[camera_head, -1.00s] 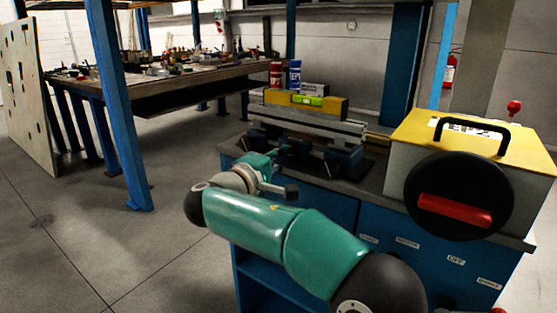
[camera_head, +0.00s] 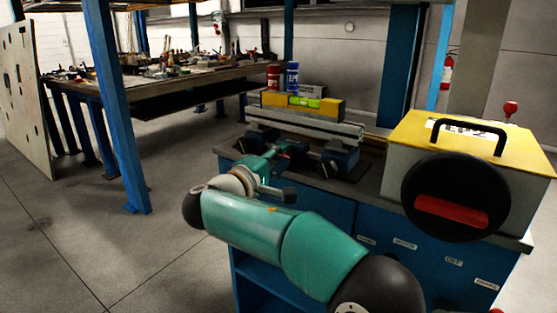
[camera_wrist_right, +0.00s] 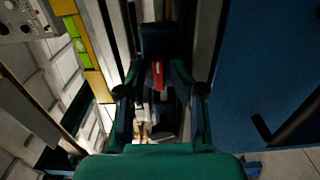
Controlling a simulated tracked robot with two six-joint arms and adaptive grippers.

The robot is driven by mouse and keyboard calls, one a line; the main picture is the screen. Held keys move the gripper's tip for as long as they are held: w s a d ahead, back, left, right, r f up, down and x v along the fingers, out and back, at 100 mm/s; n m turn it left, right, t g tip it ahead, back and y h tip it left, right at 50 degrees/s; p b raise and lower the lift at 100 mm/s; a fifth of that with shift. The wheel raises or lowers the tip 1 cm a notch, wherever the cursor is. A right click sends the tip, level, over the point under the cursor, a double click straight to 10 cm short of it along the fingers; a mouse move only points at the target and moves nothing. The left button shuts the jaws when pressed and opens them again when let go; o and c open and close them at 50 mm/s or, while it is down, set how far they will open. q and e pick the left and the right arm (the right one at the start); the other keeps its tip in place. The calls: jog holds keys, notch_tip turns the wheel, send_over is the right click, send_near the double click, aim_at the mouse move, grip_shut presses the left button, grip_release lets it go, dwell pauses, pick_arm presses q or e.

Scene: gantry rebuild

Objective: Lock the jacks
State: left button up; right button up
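A long grey rail (camera_head: 310,122) lies on dark blue jacks on the bench; the right-hand jack (camera_head: 340,157) shows clearly, and the other is partly behind my gripper. My right gripper (camera_head: 284,152) is at the front of the left jack. In the right wrist view the gripper (camera_wrist_right: 160,90) is open, its fingers on either side of a red lever (camera_wrist_right: 157,74) in front of a dark blue block (camera_wrist_right: 157,40). I cannot tell whether a finger touches the lever. My left gripper is not in view.
A yellow-and-green level (camera_head: 303,101) lies on the rail, with red (camera_head: 273,76) and blue (camera_head: 292,76) cans behind. A yellow-lidded box (camera_head: 450,135) stands on the bench's right. A blue post (camera_head: 115,110) and cluttered table (camera_head: 190,78) are at left.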

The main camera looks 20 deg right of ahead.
jog(key=shift+s+a, duration=0.1)
jog(key=shift+a, duration=0.15)
jog(key=v, duration=0.7)
jog(key=shift+s, duration=0.2)
jog(key=shift+a+f, duration=0.1)
jog(key=shift+a, duration=0.1)
